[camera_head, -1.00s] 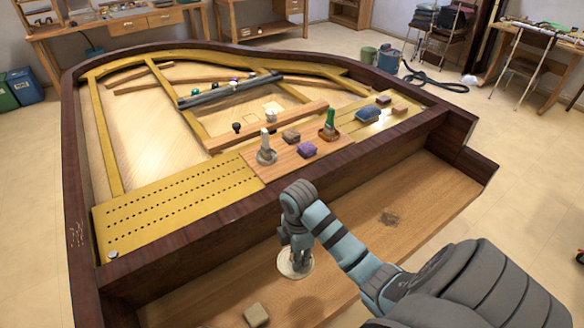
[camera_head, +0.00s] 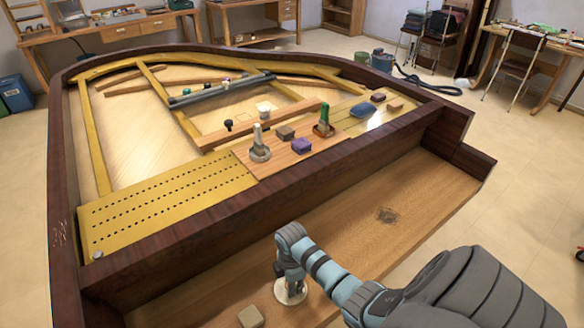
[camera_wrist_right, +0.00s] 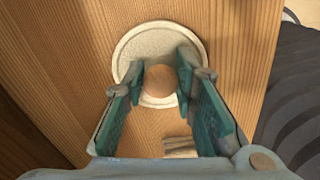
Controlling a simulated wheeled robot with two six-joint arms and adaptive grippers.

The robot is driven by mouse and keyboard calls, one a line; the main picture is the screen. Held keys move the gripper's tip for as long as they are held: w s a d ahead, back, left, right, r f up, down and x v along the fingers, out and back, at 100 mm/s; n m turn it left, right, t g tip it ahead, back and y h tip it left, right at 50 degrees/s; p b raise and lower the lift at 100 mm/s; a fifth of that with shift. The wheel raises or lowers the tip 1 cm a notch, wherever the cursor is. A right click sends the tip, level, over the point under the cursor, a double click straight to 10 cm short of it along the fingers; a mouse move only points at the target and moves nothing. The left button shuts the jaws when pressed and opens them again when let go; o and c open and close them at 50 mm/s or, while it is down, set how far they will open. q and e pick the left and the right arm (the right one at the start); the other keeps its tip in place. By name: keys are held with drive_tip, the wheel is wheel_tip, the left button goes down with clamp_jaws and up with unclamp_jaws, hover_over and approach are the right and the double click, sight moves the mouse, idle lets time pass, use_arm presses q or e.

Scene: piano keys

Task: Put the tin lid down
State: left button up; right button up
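The tin lid (camera_head: 291,294) is a pale, round disc low over the wooden ledge at the front of the piano. In the right wrist view the lid (camera_wrist_right: 160,40) lies flat beyond my fingers, with a tan round middle between the fingertips. My right gripper (camera_head: 289,275) points down and its fingertips (camera_wrist_right: 163,80) close in on both sides of that middle. It looks shut on the lid. I cannot tell whether the lid touches the ledge. My left gripper is not in view.
A small tan block (camera_head: 250,316) sits on the wooden ledge (camera_head: 430,190) close to the lid. The dark rail (camera_head: 210,235) rises behind the ledge. The ledge to the right is mostly clear.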

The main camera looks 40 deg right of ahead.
drive_tip(key=o, duration=0.3)
drive_tip(key=shift+r, duration=0.15)
wheel_tip(320, 180, up, 12)
drive_tip(key=p, duration=0.4)
